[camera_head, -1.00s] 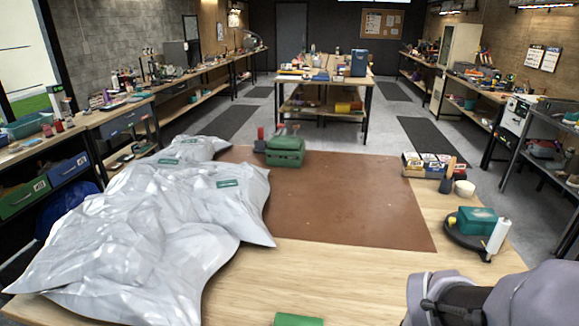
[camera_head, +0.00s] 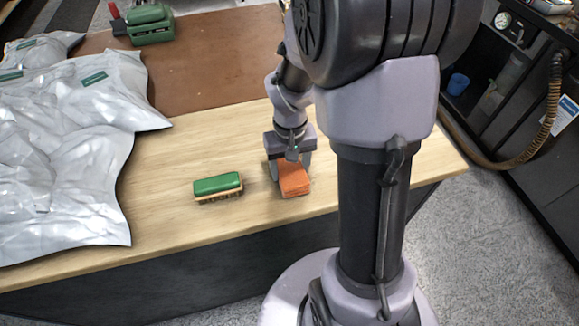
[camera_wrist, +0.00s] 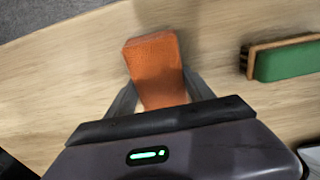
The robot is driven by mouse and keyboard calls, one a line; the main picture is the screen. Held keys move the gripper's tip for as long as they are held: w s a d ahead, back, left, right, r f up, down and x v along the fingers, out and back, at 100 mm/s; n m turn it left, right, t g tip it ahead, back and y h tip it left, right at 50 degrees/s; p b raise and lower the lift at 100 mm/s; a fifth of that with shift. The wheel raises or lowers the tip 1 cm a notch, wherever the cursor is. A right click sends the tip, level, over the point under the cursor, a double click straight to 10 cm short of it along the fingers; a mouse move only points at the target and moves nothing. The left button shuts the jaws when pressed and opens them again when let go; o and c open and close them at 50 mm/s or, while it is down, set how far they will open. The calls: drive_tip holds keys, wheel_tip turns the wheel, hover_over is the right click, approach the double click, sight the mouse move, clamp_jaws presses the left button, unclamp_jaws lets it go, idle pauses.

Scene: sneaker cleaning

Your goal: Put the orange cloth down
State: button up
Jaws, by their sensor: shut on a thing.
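The orange cloth (camera_head: 294,181) is a folded block at the front part of the wooden table (camera_head: 250,235). My gripper (camera_head: 289,166) is shut on it from above, with a finger on either side. In the wrist view the orange cloth (camera_wrist: 155,62) sticks out beyond the fingers of my gripper (camera_wrist: 158,98). The cloth is at or very near the tabletop; I cannot tell whether it touches. Its upper end is hidden by my gripper.
A green-backed brush (camera_head: 218,187) lies just left of the cloth, and it also shows in the wrist view (camera_wrist: 285,60). A crumpled grey-white bag (camera_head: 70,150) covers the left side. Bare wood surrounds the cloth.

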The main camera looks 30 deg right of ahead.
sight(290, 168)
drive_tip(key=shift+f, duration=0.25)
drive_tip(key=o, duration=1.2)
drive_tip(key=shift+r, duration=0.15)
wheel_tip(290, 168, up, 12)
drive_tip(key=p, duration=0.5)
drive_tip(key=s+a+r+t, duration=0.2)
drive_tip(key=s+a+r, duration=0.1)
drive_tip(key=a+r, duration=0.1)
drive_tip(key=s+a+r+t+y, duration=0.1)
drive_tip(key=s+a+r+t, duration=0.1)
drive_tip(key=s+a+r, duration=0.2)
drive_tip(key=s+a+r+m+t+y, duration=0.1)
drive_tip(key=s+a+r, duration=0.3)
drive_tip(key=a, duration=0.2)
drive_tip(key=shift+s+a+r+t, duration=0.15)
drive_tip(key=shift+a+r+t, duration=0.15)
drive_tip(key=shift+r+t, duration=0.1)
